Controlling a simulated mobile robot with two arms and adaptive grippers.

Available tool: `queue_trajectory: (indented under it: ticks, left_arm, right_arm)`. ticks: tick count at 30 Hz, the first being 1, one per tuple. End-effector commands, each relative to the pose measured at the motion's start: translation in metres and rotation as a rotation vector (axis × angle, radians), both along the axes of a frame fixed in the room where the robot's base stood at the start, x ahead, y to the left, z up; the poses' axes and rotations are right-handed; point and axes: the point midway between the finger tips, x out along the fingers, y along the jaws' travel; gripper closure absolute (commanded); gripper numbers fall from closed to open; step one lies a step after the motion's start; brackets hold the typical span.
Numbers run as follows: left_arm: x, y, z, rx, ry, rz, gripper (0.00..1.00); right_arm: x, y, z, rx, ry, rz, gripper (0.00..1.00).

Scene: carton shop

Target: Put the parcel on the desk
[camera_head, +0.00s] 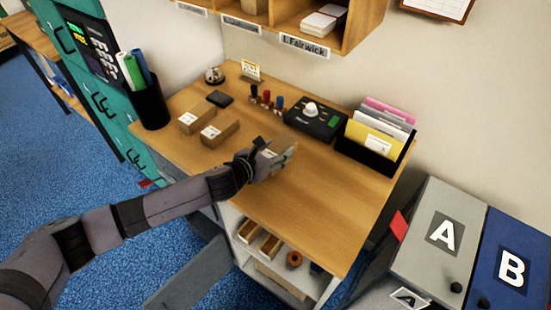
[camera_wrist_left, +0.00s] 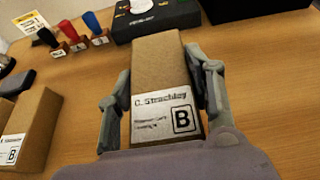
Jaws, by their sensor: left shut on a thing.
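My left gripper (camera_head: 284,160) is over the middle of the wooden desk (camera_head: 310,205). In the left wrist view my left gripper (camera_wrist_left: 168,92) has one finger on each side of a brown parcel (camera_wrist_left: 158,75) and is shut on it. The parcel has a white label reading "C. Strachley" and a boxed B. In the head view the gripper mostly hides this parcel. I cannot tell whether it touches the desk top. Two more brown parcels, a back one (camera_head: 196,119) and a front one (camera_head: 219,132), lie on the desk to the left. My right gripper is not in view.
A black box (camera_head: 314,119), a folder holder (camera_head: 368,157), several stamps (camera_head: 266,98), a bell (camera_head: 214,75) and a pen cup (camera_head: 150,107) stand along the desk's back and left. The desk's front right is clear. Bins A (camera_head: 437,250) and B (camera_head: 508,270) stand right.

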Motion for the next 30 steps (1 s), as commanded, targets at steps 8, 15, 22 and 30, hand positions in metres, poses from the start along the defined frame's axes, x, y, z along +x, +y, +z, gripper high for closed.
queue_trajectory:
  ticks: [8,15,22,30]
  left_arm:
    - [-0.001,-0.001,-0.035,-0.002,0.001,0.000,0.87]
    - [0.000,0.000,-0.037,-0.001,-0.001,-0.001,0.87]
    - [0.000,0.000,-0.041,0.000,0.000,0.000,0.48]
    - [0.000,0.000,-0.040,0.001,0.001,0.000,0.32]
  right_arm:
    - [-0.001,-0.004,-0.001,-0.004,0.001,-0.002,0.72]
    - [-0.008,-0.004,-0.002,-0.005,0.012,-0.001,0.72]
    - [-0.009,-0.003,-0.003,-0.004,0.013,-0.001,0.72]
    - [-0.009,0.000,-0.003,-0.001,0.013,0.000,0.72]
